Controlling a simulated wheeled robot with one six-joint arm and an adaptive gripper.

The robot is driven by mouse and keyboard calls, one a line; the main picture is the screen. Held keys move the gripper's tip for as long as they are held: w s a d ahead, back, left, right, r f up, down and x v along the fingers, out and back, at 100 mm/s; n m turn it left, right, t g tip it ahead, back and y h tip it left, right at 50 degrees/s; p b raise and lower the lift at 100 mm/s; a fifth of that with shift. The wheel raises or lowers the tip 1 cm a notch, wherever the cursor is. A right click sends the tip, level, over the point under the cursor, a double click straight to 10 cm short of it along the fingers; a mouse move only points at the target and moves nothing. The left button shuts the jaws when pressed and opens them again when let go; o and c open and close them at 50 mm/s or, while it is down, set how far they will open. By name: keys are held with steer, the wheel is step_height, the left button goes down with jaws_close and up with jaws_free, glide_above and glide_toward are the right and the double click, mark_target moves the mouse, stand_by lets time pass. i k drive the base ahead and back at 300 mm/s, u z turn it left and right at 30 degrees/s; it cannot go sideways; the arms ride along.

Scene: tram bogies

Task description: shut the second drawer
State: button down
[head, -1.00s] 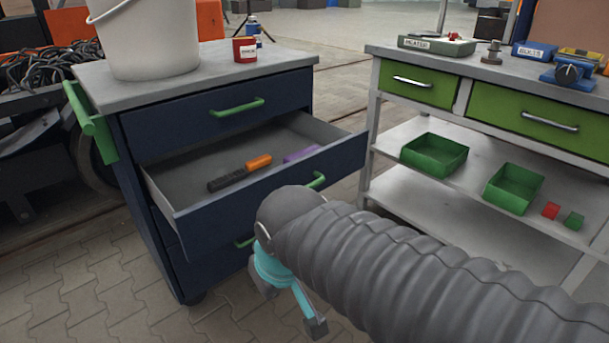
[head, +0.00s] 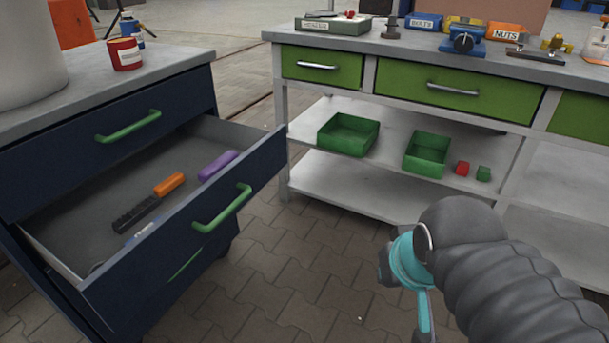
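The second drawer (head: 180,243) of the dark blue cabinet (head: 130,95) stands well open in the head view, with a green bar handle (head: 222,208) on its front. Inside lie an orange and black tool (head: 150,203), a purple item (head: 217,165) and other things partly hidden by the drawer front. The top drawer (head: 110,140) above it is shut. My gripper (head: 405,290) is at the lower right, to the right of the drawer front and apart from it. My grey-sleeved arm hides part of it, and its fingers are not clear.
A red tin (head: 124,54) and a pale bucket (head: 28,60) stand on the cabinet top. A workbench (head: 410,70) with green drawers and green bins (head: 348,135) on its shelf stands at the back right. Paved floor (head: 290,285) is clear between drawer and gripper.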

mark_target(74, 231)
steer(key=z, duration=0.5)
steer(key=k, duration=0.95)
steer(key=u, duration=1.15)
steer(key=i, duration=0.5)
steer(key=u, duration=0.1)
